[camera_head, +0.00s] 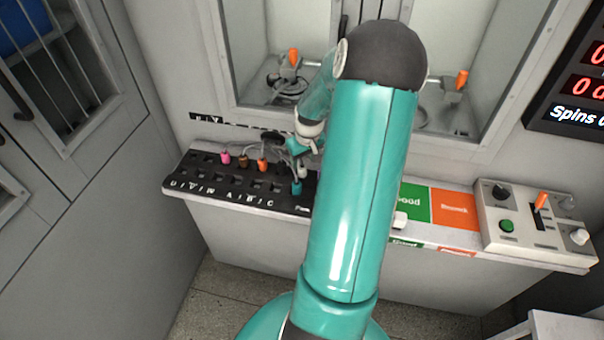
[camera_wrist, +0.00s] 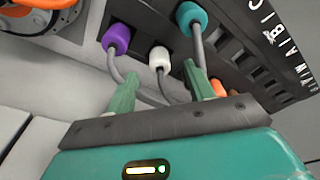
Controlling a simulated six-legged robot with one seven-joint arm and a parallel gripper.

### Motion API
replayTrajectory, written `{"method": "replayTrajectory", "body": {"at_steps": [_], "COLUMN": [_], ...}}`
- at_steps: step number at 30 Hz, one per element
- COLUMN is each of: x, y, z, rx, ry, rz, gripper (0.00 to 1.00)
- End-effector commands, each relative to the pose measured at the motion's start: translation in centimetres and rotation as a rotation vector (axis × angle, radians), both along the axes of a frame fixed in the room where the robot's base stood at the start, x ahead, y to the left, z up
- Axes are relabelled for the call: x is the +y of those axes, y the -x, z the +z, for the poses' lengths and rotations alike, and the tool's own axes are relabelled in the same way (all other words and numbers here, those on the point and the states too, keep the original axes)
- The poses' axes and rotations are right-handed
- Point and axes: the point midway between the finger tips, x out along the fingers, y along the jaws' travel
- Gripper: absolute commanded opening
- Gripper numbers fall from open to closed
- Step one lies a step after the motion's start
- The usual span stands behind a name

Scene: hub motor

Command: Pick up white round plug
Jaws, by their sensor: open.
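The white round plug (camera_wrist: 160,57) stands in the dark socket panel (camera_wrist: 235,60) with a grey cable coming from it. In the wrist view it is between a purple plug (camera_wrist: 116,37) and a teal plug (camera_wrist: 191,15). My gripper (camera_wrist: 160,70) is open, with one green finger on each side in line with the white plug. I cannot tell whether the fingertips touch it or stay short of it. In the head view the white plug (camera_head: 303,171) shows small below my gripper (camera_head: 303,146), partly hidden by my arm.
Grey cables run close around the plugs. Green (camera_head: 415,202) and orange (camera_head: 455,210) pads and a control box (camera_head: 535,222) are to the right.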

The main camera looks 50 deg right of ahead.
Motion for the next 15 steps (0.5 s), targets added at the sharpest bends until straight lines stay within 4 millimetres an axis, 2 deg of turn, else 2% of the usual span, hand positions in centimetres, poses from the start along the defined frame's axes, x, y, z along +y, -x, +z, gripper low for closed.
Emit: {"method": "replayTrajectory", "body": {"at_steps": [4, 10, 15], "x": [-0.2, -0.5, -0.7], "y": [-0.3, -1.0, -1.2], "z": [-1.2, -4.1, -5.2], "rx": [0.000, 0.000, -0.002], "ry": [-0.001, -0.002, 0.000], "rz": [0.000, -0.001, -0.002], "gripper": [0.53, 0.53, 0.53]}}
